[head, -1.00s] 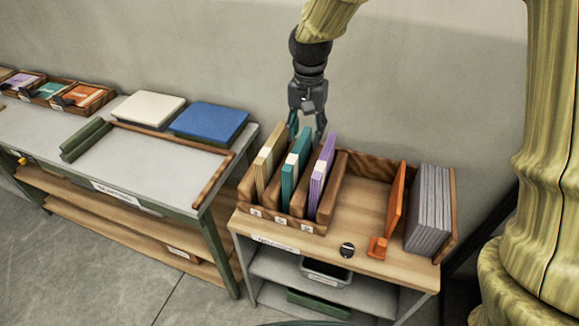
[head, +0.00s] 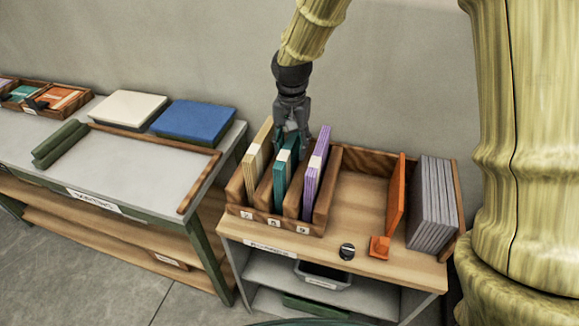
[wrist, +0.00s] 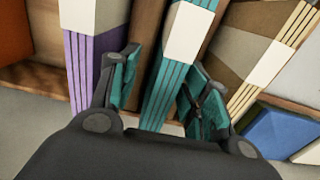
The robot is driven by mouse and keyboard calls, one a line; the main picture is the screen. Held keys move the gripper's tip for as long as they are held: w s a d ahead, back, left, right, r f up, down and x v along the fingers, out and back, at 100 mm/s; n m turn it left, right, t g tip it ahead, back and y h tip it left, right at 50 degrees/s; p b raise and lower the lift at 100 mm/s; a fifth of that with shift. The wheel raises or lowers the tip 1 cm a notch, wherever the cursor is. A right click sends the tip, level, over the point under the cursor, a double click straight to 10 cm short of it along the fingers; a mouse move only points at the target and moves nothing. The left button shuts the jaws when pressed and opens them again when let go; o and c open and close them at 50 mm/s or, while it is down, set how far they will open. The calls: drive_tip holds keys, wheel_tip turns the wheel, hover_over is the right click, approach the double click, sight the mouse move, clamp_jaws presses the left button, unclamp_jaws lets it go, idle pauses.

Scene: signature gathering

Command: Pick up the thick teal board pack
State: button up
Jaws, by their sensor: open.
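The thick teal board pack (head: 281,180) stands upright in the middle slot of a wooden rack (head: 264,221), with a pale band across it. A cream pack (head: 256,156) stands to its left and a purple pack (head: 315,172) to its right. My gripper (head: 291,140) is at the top of the teal pack in the head view. In the wrist view the open fingers (wrist: 162,90) are on either side of the teal pack (wrist: 163,92), with the purple pack (wrist: 88,55) to the left. Whether the fingers touch the teal pack I cannot tell.
An orange upright board (head: 394,200) and grey panels (head: 431,204) stand on the right of the small table. The neighbouring packs leave narrow gaps. A grey table (head: 140,165) on the left holds blue (head: 199,121) and cream slabs (head: 127,109).

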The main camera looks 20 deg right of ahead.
drive_tip(key=shift+w+a+f+p, duration=0.1)
drive_tip(key=shift+f+p, duration=0.3)
drive_tip(key=shift+f, duration=1)
drive_tip(key=shift+w+a+f+p, duration=0.1)
drive_tip(key=shift+f+p, duration=0.3)
drive_tip(key=shift+f, duration=0.95)
drive_tip(key=shift+c, duration=0.2)
clamp_jaws()
